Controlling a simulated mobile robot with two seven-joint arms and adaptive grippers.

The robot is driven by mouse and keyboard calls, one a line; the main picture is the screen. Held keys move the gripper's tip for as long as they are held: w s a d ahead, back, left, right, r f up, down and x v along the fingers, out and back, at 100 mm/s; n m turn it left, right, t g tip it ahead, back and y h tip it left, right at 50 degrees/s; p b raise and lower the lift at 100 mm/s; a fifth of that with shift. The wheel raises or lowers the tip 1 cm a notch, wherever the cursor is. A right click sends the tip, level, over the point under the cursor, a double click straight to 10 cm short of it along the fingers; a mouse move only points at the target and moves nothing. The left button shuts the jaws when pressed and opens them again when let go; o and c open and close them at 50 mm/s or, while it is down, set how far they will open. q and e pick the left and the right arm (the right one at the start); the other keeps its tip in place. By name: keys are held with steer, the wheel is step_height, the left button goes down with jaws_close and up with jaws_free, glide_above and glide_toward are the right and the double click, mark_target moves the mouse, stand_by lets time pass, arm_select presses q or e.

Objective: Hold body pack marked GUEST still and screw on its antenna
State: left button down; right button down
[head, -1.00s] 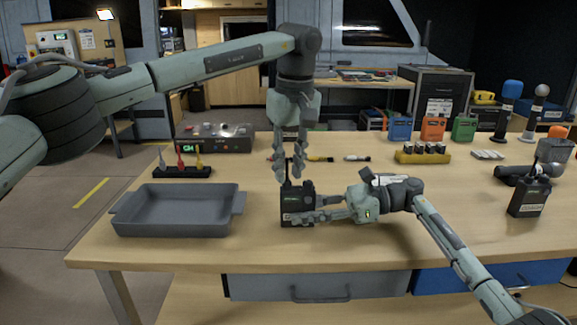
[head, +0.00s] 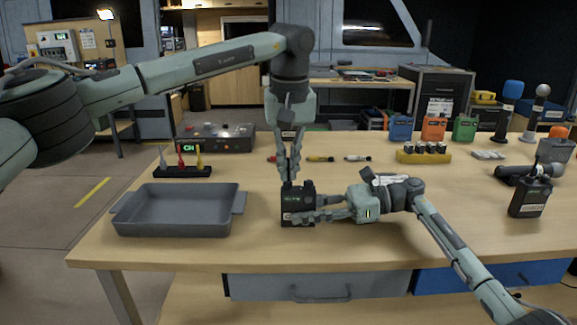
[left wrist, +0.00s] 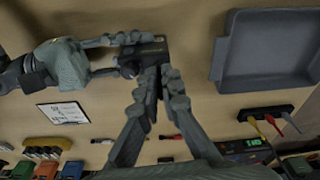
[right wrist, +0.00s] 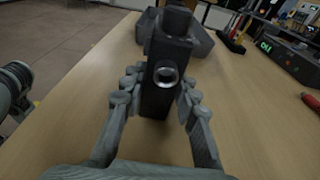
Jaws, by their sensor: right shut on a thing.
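A black body pack (head: 297,200) stands upright on the workbench, right of the grey tray; it also shows in the right wrist view (right wrist: 158,98). Its small white label is too small to read. My right gripper (head: 290,218) lies level and is shut on the pack from the right, a finger on each side. My left gripper (head: 289,183) points down at the top of the pack, its fingertips close together there; they also show in the left wrist view (left wrist: 159,73). The antenna cannot be made out between these fingers, so I cannot tell whether they grip it.
The grey tray (head: 180,232) stands left of the pack. Behind it is a black stand (head: 182,173) with coloured pieces. A second black pack (head: 530,197) with an antenna stands at the right. Loose pens (head: 320,158) and a yellow battery block (head: 423,157) lie farther back.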

arm_select(q)
steer(key=m, duration=0.3)
steer(key=shift+a+m, duration=0.1)
steer(key=shift+m, duration=0.3)
steer(key=shift+h, duration=0.3)
steer(key=m, duration=0.4)
steer(key=shift+a, duration=0.15)
steer(key=c, duration=1.8)
jaws_free()
steer(key=n, duration=0.4)
